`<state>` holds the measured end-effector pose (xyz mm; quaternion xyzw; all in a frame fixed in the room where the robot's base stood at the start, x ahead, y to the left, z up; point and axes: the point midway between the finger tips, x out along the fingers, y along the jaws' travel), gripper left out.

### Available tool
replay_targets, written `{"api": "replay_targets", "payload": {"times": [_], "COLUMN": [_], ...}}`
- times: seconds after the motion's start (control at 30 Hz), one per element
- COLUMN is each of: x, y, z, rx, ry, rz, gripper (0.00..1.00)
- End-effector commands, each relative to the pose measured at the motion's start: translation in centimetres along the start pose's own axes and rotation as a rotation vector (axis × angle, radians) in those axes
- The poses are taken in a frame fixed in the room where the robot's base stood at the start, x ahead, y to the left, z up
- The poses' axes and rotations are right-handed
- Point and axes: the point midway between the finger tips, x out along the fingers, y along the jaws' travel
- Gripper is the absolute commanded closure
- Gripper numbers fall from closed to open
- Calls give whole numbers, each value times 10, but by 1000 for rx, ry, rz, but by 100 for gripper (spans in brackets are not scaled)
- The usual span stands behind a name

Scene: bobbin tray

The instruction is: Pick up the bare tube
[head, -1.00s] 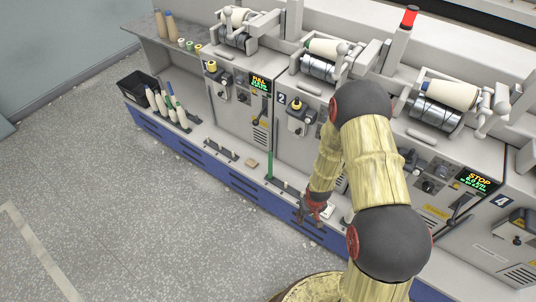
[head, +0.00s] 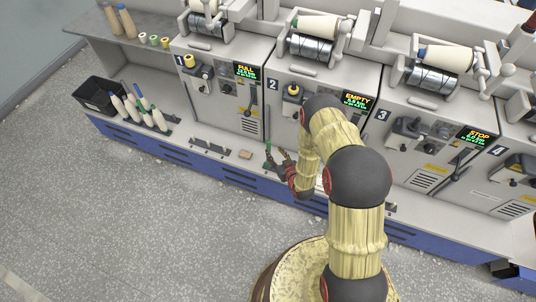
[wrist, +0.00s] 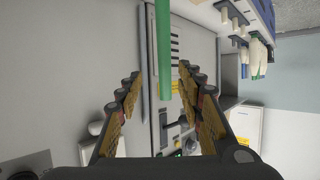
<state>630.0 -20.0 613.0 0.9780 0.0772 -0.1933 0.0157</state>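The bare tube (head: 268,127) is a thin green tube standing upright on the ledge in front of the machine marked 2. In the wrist view the green tube (wrist: 163,48) comes down from the top edge into the gap between my fingers. My gripper (head: 279,160) is by the lower part of the tube in the head view. In the wrist view my gripper (wrist: 160,78) is open, with a finger on each side of the tube and visible space at both sides. The tube's far end is cut off in the wrist view.
A black bin (head: 98,95) and several wound bobbins (head: 142,108) stand at the left of the ledge. Machine fronts (head: 222,98) rise close behind. The grey floor (head: 130,220) in front is clear.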

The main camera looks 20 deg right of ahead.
Motion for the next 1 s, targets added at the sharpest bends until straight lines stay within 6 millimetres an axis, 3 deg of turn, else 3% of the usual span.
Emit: {"api": "replay_targets", "payload": {"times": [0.6, 0.83, 1.0], "x": [66, 67, 67], "y": [-8, -8, -8], "z": [7, 6, 6], "rx": [0, 0, 0], "ry": [-2, -2, -3], "rz": [0, 0, 0], "gripper": [62, 63, 73]}}
